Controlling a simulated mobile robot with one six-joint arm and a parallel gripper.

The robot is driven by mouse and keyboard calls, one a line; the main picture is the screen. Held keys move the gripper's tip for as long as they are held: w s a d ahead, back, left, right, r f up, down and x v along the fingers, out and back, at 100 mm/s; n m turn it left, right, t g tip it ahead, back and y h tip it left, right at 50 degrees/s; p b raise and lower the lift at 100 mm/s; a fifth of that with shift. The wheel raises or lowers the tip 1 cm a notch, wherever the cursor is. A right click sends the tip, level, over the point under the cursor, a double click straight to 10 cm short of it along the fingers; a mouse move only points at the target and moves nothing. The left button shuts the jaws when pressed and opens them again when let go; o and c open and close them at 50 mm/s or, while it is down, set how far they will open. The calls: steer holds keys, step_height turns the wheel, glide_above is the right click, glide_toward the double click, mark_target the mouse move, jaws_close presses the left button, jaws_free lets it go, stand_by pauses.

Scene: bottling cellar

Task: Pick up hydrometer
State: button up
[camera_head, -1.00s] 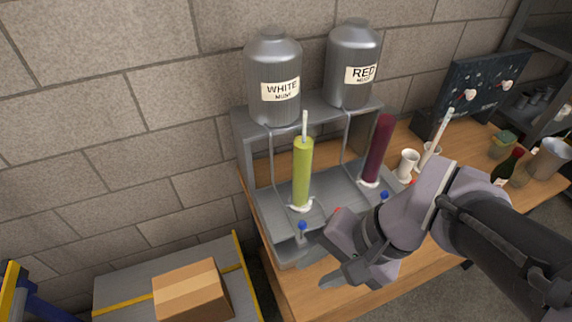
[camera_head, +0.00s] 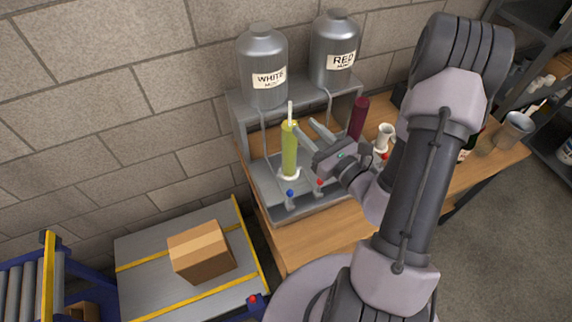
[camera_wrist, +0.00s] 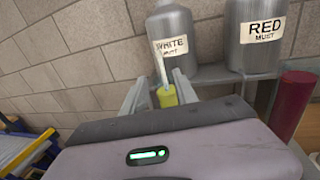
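The hydrometer shows as a thin white stem (camera_head: 290,113) standing out of the top of a tall cylinder of yellow-green liquid (camera_head: 289,150). Its lower part is hidden in the liquid. My gripper (camera_head: 304,126) is open, close to the right of the cylinder's upper part in the head view, its fingers pointing toward it. In the wrist view, the stem (camera_wrist: 161,66) and the cylinder's top (camera_wrist: 167,97) appear between the two open fingers (camera_wrist: 160,82). Nothing is gripped, and I cannot tell whether the fingertips reach the stem.
The cylinder stands on a grey metal stand (camera_head: 268,187) under the WHITE must tank (camera_head: 263,70) and RED must tank (camera_head: 336,50). A dark red cylinder (camera_head: 358,118) and a white mug (camera_head: 385,134) are to the right. A cardboard box (camera_head: 201,251) lies at lower left.

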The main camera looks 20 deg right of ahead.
mark_target(290, 112)
steer(key=x, duration=0.6)
steer(key=shift+r, duration=0.1)
steer(key=x, duration=0.5)
steer(key=shift+w+d+p, duration=0.15)
steer(key=shift+w+p, duration=0.2)
steer(key=shift+w, duration=0.05)
steer(key=shift+s, duration=0.15)
jaws_close()
